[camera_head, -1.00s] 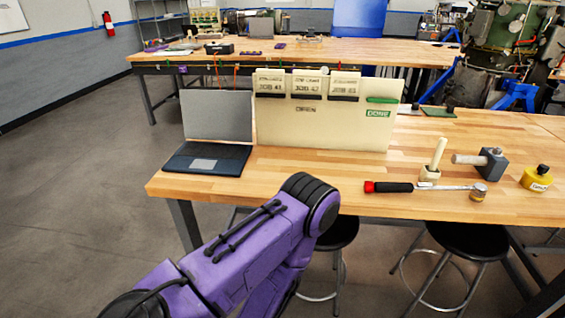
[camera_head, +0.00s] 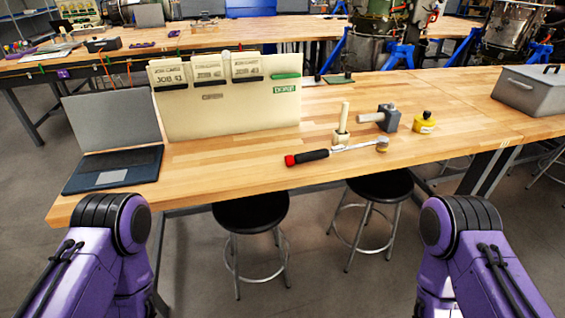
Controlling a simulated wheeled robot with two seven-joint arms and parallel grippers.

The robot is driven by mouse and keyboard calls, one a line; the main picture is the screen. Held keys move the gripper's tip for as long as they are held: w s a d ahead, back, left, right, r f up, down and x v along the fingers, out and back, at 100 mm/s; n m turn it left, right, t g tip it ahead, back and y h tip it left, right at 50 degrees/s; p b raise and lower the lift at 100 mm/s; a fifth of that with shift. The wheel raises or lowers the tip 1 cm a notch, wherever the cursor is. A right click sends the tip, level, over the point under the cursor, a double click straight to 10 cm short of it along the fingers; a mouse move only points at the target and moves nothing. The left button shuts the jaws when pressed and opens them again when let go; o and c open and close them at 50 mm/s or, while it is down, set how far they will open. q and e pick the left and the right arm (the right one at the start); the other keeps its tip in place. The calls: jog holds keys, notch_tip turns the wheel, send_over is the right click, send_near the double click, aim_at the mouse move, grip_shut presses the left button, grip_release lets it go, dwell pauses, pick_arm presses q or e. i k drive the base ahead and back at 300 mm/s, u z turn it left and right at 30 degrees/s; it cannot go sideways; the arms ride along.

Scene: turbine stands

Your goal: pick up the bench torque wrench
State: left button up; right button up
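The torque wrench (camera_head: 318,156) lies near the front edge of the wooden bench (camera_head: 220,175). It has a red end, a black grip and a silver shaft pointing right. My two purple arms come in at the lower left and lower right, in front of the bench. Neither gripper shows in the view, and nothing of mine touches the wrench.
A laptop (camera_head: 113,150) and a job board (camera_head: 225,100) are left. A grey toolbox (camera_head: 533,92) is right. Black stools (camera_head: 250,210) stand under the front edge.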

aim_at(383, 140)
jog(key=k, duration=0.5)
jog(key=z, duration=1.15)
jog(key=i, duration=0.95)
jog(key=u, duration=1.9)
